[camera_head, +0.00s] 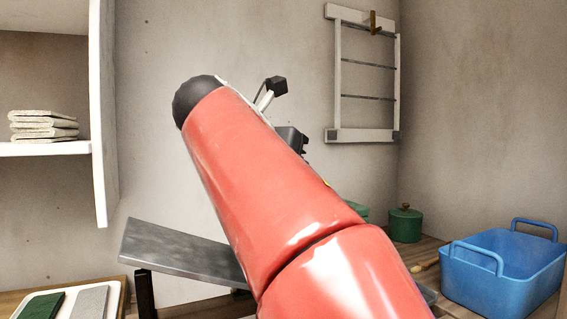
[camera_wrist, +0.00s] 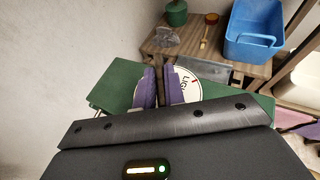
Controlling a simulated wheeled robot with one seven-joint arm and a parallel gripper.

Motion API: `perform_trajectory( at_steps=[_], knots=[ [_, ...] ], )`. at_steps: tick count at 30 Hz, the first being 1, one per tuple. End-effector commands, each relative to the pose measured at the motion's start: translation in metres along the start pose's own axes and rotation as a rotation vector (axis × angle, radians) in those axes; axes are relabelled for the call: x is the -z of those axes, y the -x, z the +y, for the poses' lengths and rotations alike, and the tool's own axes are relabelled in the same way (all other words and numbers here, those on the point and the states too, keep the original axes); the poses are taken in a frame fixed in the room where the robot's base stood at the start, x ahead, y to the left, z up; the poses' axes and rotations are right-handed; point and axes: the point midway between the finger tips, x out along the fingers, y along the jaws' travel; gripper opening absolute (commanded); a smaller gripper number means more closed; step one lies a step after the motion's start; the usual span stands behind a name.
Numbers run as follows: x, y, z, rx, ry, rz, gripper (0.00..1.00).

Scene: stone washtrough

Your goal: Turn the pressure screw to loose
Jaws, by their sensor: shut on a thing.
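The pressure screw (camera_wrist: 160,72) shows in the wrist view as a narrow dark brown grip between two purple finger pads. My gripper (camera_wrist: 160,82) is shut on it. Behind the pads lies a white round dial (camera_wrist: 186,86) with black letters, of which "LIG" shows, and a red mark near its upper right. The pads hide the middle of the dial and its other words. The dial sits on a green body (camera_wrist: 118,84). In the head view my red arm hides the screw and gripper.
A grey sloping board (camera_head: 180,250) lies left of my arm. A blue tub (camera_head: 510,268) and a green lidded pot (camera_head: 404,224) stand on the wooden surface at right. A white rack (camera_head: 364,134) hangs on the wall. A shelf (camera_head: 45,149) holds folded cloths (camera_head: 43,126) at left.

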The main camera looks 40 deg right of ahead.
Motion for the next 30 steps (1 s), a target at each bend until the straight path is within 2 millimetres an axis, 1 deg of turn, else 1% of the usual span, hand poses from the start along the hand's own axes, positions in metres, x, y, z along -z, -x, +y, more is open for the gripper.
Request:
perform_trajectory(
  at_steps=[9,18,24,30],
  knots=[
    [-0.0004,-0.0014,0.0066,0.278,-0.113,-0.001,0.00],
    [-0.0008,-0.0020,0.0100,0.505,-0.210,-0.002,0.00],
    [-0.0014,-0.0026,0.0107,0.611,-0.254,-0.003,0.00],
    [-0.0017,-0.0033,0.0106,0.673,-0.279,-0.002,0.00]
  ],
)
